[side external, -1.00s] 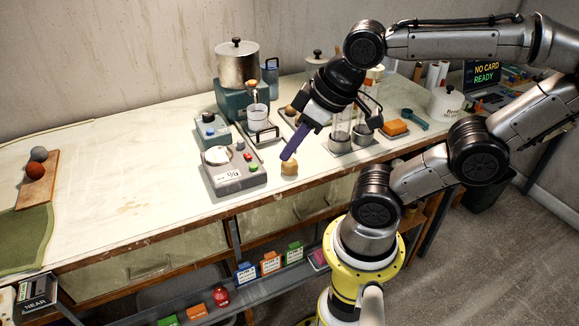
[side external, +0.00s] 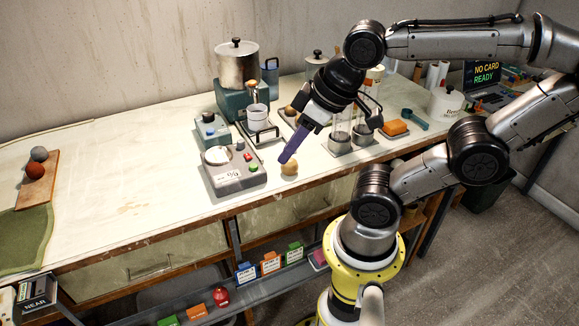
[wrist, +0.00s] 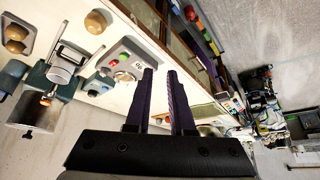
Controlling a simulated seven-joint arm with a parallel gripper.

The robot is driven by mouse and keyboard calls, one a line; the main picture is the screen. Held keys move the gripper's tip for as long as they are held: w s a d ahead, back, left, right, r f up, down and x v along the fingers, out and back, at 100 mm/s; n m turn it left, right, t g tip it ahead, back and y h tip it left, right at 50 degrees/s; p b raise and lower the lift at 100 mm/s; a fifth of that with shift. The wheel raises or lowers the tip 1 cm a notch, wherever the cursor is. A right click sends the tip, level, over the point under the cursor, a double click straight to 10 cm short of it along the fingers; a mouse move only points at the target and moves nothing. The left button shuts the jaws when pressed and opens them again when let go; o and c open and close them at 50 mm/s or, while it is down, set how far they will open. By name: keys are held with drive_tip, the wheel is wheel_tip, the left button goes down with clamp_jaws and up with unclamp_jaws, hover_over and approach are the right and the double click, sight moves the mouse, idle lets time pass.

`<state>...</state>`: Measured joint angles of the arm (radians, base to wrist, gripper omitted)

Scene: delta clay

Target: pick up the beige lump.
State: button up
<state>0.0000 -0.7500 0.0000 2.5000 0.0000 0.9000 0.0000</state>
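The beige lump (side external: 289,168) sits on the pale bench top near its front edge, just right of the grey button box. A beige ball (wrist: 95,22) in the upper left of the wrist view looks like the same lump. My gripper (side external: 285,158) points down at a slant, its purple fingertips just above and behind the lump in the side view. Whether they touch it cannot be told there. In the wrist view my gripper (wrist: 160,71) shows a gap between its two fingers with nothing in it, and the lump is off to their left.
The grey button box (side external: 234,170) stands close left of the fingertips. Behind are a metal pot (side external: 237,64), a white cup (side external: 257,117) and glass cylinders. The bench's left part is mostly clear, with grey and rust balls on a board (side external: 37,186).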

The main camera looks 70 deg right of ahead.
drive_tip(key=o, duration=1)
drive_tip(key=m+g, duration=0.6)
drive_tip(key=m, duration=1.2)
hover_over(290, 159)
wheel_tip(290, 159, down, 3)
wheel_tip(290, 159, down, 13)
drive_tip(key=shift+a+r, duration=0.1)
